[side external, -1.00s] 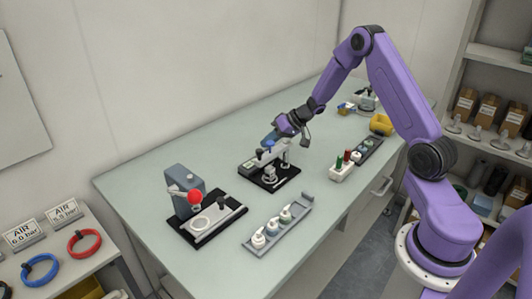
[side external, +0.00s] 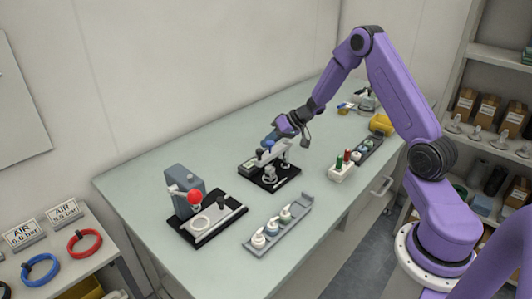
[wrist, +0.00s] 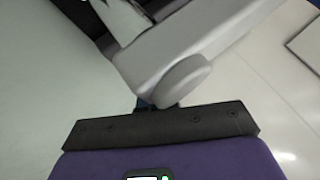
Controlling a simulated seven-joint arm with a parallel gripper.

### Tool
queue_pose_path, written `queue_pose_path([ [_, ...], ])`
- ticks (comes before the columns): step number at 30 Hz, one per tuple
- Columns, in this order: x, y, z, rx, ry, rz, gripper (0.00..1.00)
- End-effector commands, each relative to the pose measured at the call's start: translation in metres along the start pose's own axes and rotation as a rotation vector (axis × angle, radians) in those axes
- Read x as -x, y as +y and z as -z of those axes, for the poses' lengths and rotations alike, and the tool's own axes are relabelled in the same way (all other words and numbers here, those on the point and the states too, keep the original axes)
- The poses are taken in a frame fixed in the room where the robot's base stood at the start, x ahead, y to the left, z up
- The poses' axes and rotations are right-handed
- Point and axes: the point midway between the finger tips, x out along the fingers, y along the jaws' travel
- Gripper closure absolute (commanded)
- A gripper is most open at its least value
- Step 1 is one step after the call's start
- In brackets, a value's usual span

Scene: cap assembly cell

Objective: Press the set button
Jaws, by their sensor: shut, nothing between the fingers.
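A bench device with a black base, a grey arm and a small display (side external: 268,170) stands mid-table in the side view. The set button cannot be made out as a separate part. My gripper (side external: 271,139) is shut and empty, right over the rear of this device. Whether it touches the device cannot be told. In the wrist view the device's pale grey arm with a round end (wrist: 175,65) fills the space just beyond my gripper (wrist: 150,103), whose fingertips are mostly hidden.
A press with a red ball knob (side external: 195,197) stands to the left. A rack with green and red pieces (side external: 342,171) is to the right.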

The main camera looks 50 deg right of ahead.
Motion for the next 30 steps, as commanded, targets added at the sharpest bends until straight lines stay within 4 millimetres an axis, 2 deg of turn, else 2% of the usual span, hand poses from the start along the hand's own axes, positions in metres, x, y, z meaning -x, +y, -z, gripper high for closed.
queue_pose_path([
  [30, -0.0077, 0.0056, -0.0055, 0.001, 0.0, 0.0, 1.0],
])
